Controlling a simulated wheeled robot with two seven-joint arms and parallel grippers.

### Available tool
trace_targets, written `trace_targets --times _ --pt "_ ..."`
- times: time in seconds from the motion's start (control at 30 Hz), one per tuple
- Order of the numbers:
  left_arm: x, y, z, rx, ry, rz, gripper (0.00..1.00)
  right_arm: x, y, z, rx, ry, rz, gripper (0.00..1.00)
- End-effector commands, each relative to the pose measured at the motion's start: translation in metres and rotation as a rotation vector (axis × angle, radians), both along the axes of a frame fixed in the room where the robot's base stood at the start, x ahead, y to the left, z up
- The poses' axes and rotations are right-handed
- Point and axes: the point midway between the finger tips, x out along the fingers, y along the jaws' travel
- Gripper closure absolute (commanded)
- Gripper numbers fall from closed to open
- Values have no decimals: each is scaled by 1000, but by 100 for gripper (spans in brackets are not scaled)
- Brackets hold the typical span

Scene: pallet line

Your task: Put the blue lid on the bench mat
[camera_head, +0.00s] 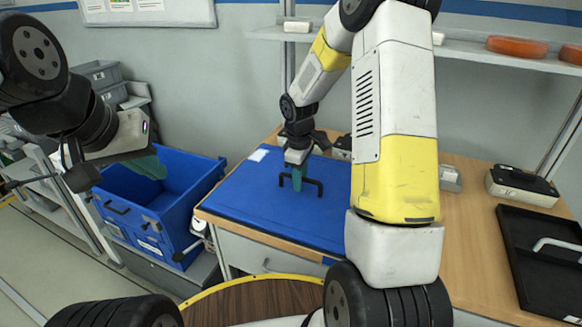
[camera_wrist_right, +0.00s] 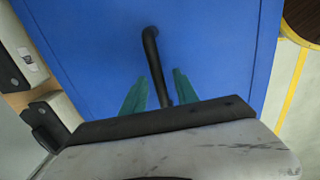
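The blue lid (camera_head: 245,195), a flat panel with a black bar handle (camera_head: 313,184), lies on the wooden bench. The lid also fills most of the right wrist view (camera_wrist_right: 90,30). My right gripper (camera_head: 298,183) is at the handle, pointing down. In the right wrist view its green fingers (camera_wrist_right: 160,88) stand on either side of the black handle, with gaps showing, so it looks open around it. My left gripper (camera_head: 150,168) hangs above the open blue crate at the left; its finger gap is not clear. I cannot make out a separate bench mat; any mat under the lid is hidden.
The blue crate (camera_head: 118,213) stands left of the bench, without a cover. A black tray (camera_head: 540,275) with a pale handle-like item lies at the bench's right. Grey devices (camera_head: 522,186) stand at the back. Bare wood (camera_head: 465,235) shows between lid and tray, partly behind my arm.

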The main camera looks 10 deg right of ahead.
Motion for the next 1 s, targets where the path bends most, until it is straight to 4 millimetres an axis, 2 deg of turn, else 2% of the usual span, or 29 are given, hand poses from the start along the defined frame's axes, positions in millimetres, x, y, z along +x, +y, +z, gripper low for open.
trace_targets --times 0.17,0.5,0.6,0.8,0.87,1.0 --pt "0 0 0 0 0 0 100 0 1 14 0 -4 -1 64" --pt "0 0 0 0 0 0 100 -5 4 84 0 -6 0 64" --pt "0 0 0 0 0 0 100 -7 6 100 0 -4 -1 64" --pt "0 0 0 0 0 0 100 -10 6 119 1 -4 -4 64" --pt "0 0 0 0 0 0 100 -14 6 127 4 -14 -19 64" --pt "0 0 0 0 0 0 100 -40 6 160 33 -74 -122 64"
